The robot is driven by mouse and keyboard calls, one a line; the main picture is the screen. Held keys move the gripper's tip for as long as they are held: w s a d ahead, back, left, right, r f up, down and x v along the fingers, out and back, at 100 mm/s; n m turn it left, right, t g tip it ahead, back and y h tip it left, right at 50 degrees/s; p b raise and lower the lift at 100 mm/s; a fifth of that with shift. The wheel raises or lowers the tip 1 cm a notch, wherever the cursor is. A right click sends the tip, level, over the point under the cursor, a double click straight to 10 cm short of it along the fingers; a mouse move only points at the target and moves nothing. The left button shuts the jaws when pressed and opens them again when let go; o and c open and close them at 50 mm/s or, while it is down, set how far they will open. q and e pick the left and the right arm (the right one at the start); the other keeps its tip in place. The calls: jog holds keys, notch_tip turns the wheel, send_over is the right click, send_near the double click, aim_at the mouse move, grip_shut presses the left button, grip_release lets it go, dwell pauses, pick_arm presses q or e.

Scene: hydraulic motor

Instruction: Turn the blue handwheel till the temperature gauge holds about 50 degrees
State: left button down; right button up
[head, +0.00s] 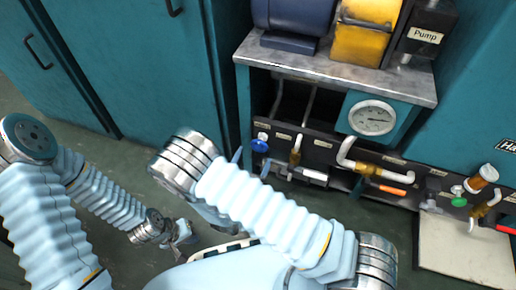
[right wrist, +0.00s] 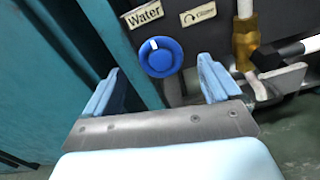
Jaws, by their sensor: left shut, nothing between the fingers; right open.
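The blue handwheel (head: 260,146) is on the dark valve panel under the bench, at its left end. In the right wrist view the blue handwheel (right wrist: 158,57) sits under a "Water" label, with a white mark near the top of its hub. My right gripper (head: 252,163) is open in front of it. In the right wrist view its fingers (right wrist: 158,70) stand apart on either side of the wheel, with gaps visible. The round white temperature gauge (head: 372,118) is right of the wheel; its reading is too small to tell. My left gripper (head: 183,238) is shut and empty, low over the floor.
White pipes and brass valves with an orange handle (head: 393,190) line the panel to the right. A "Pump" unit (head: 425,35) stands on the bench (head: 300,62). Teal cabinets (head: 150,60) close off the left. A "Close" arrow label (right wrist: 198,13) is beside the wheel.

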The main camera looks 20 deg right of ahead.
aim_at(259, 147)
jog(key=x, duration=0.5)
jog(key=shift+c, duration=0.3)
jog(key=shift+s, duration=0.1)
jog(key=c, duration=1)
